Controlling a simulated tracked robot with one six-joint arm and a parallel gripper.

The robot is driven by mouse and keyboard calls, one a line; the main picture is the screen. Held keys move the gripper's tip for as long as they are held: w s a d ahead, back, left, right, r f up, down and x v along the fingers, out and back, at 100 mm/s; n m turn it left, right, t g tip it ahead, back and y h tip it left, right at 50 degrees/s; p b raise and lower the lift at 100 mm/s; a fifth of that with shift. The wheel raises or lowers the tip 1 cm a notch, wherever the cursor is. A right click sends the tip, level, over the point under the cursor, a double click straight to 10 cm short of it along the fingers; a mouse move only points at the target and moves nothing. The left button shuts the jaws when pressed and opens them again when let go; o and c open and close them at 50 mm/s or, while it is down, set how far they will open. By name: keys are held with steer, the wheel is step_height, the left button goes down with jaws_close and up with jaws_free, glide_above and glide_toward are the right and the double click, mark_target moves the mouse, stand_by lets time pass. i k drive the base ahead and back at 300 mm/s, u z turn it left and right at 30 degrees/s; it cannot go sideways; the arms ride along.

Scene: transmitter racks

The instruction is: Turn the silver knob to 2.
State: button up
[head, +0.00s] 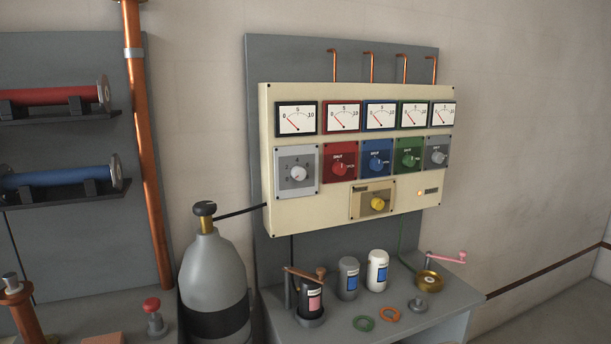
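A cream control panel (345,210) is mounted on a grey backboard. A silver knob (298,173) sits on a light grey square plate (281,187) at the panel's left, below the first gauge. Small marks ring this knob, with what looks like a 4 above it. The other marks and the knob's setting are too small to read. Another grey knob (437,157) is on a grey plate at the right end of the same row. My gripper is not in view.
Red (339,168), blue (376,161) and green (410,158) plates with knobs lie between the grey ones. A yellow knob (377,204) is below. A grey gas cylinder (212,265) stands front left of the panel. Jars and rings lie on the shelf (345,329) underneath.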

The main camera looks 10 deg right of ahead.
mark_target(297, 172)
steer(key=u, duration=0.75)
steer(key=i, duration=0.65)
steer(key=u, duration=0.15)
